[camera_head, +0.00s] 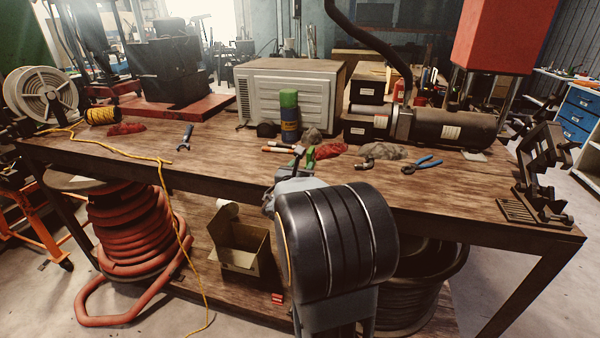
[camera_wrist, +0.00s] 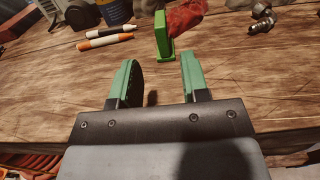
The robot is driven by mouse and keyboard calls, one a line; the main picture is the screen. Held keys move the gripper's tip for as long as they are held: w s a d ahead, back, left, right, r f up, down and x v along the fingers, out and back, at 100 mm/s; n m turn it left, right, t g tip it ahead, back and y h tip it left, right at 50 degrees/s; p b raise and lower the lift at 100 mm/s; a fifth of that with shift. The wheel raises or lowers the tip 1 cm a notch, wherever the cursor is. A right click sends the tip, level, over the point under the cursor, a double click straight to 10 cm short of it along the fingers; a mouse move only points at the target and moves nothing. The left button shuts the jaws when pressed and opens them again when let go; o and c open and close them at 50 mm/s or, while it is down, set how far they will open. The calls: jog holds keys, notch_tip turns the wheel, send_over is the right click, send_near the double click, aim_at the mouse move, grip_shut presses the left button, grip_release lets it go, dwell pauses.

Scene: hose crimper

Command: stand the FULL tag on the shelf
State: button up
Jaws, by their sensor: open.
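A small green upright piece, which looks like the FULL tag (camera_wrist: 161,36), stands on the workbench top in the wrist view. No lettering on it can be read. My gripper (camera_wrist: 159,65) is open, with green-lined fingers and nothing between them. The tag is a short way beyond the fingertips, roughly in line with the gap. In the head view my gripper is over the bench's front edge, largely hidden by my wrist, and I cannot clearly separate the tag from the fingers.
A red rag (camera_wrist: 184,18) lies close behind the tag. Markers (camera_wrist: 108,36) lie to its left and a metal fitting (camera_wrist: 262,18) to its right. On the lower shelf are an open cardboard box (camera_head: 240,250) and a small red item (camera_head: 278,298). Blue pliers (camera_head: 422,165) lie farther right.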

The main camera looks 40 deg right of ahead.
jog(key=shift+v, duration=0.85)
jog(key=shift+s+a+m, duration=0.1)
jog(key=shift+s+m, duration=0.1)
jog(key=shift+m, duration=0.1)
jog(key=s+a+f+m+g+y, duration=0.2)
jog(key=s+a+f+m+y, duration=0.1)
jog(key=a+m, duration=0.5)
jog(key=s+a+f+m+g+y, duration=0.2)
jog(key=s+a+m+y, duration=0.3)
jog(key=a, duration=0.5)
jog(key=s+a+f+m+g+y, duration=0.2)
jog(key=s+a+f+m+y, duration=0.2)
jog(key=a+m, duration=0.6)
jog(key=f+y, duration=0.1)
jog(key=y, duration=0.1)
jog(key=shift+s+m+g+y, duration=0.3)
jog(key=shift+s+g+y, duration=0.05)
jog(key=shift+g+y, duration=0.05)
jog(key=shift+a, duration=0.3)
